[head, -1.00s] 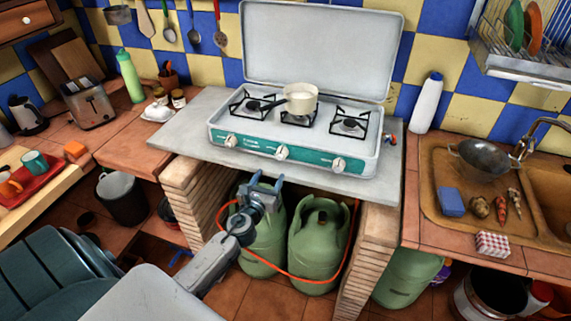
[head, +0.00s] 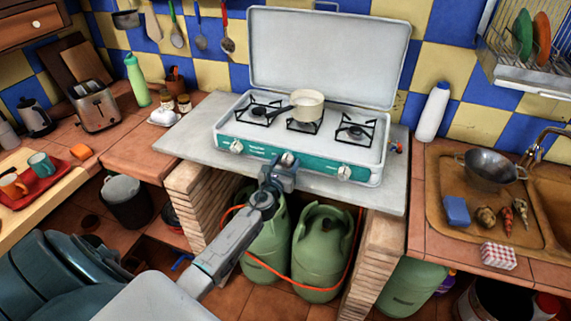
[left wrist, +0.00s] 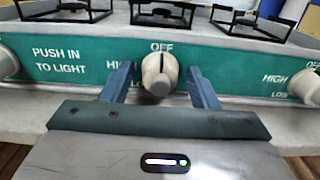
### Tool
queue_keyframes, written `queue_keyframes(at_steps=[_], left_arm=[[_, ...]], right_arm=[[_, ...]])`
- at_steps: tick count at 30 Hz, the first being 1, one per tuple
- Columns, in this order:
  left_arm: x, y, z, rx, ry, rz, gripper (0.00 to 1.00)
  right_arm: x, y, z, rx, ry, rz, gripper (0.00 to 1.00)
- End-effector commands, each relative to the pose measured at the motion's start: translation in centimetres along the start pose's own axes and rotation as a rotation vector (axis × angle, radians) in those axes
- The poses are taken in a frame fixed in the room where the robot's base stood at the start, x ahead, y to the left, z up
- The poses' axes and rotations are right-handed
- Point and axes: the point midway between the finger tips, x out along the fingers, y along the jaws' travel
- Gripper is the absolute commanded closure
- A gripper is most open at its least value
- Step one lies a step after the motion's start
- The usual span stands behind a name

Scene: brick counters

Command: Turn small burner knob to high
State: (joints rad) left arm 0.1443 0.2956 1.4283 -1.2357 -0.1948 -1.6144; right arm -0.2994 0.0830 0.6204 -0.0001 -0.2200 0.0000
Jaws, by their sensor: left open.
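The white stove (head: 330,133) has a green front panel with three cream knobs. The left knob (head: 236,146) and right knob (head: 344,173) show clear; my gripper partly covers the middle knob in the head view. In the left wrist view the middle knob (left wrist: 160,73) points up at OFF, with part of the HIGH label to its left. My left gripper (head: 284,168) is open in front of it. The two blue fingers reach either side of that knob, with gaps showing at both sides. I cannot tell which knob serves the small burner. My right gripper is out of view.
A cream pot (head: 307,104) sits on the middle burner, its handle pointing left. The stove lid (head: 330,55) stands open behind. The stove rests on a grey slab (head: 190,140); green gas bottles (head: 322,245) stand beneath it with an orange hose.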

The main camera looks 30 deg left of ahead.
Motion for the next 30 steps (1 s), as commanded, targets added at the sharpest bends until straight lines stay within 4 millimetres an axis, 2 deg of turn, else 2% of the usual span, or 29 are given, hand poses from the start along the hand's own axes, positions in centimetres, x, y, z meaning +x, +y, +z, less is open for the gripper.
queue_keyframes(at_steps=[3,4,10,11,20,30], left_arm=[[-0.02,-0.01,0.02,0.000,0.000,0.000,0.45],[-0.02,-0.01,0.02,0.000,0.000,0.000,0.49],[-0.03,-0.01,0.02,0.000,0.000,0.000,0.89],[-0.03,-0.01,0.03,0.000,0.000,0.000,0.90],[-0.04,-0.01,-0.01,-0.036,-0.001,-0.001,0.90],[-0.04,0.00,-0.13,-0.254,-0.001,-0.001,0.90]], right_arm=[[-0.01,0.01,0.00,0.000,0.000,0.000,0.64],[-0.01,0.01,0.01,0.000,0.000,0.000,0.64],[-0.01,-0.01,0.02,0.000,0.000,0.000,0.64],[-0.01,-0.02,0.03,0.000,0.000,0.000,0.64],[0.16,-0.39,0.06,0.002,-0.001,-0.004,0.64],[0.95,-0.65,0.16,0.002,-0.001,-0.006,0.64]])
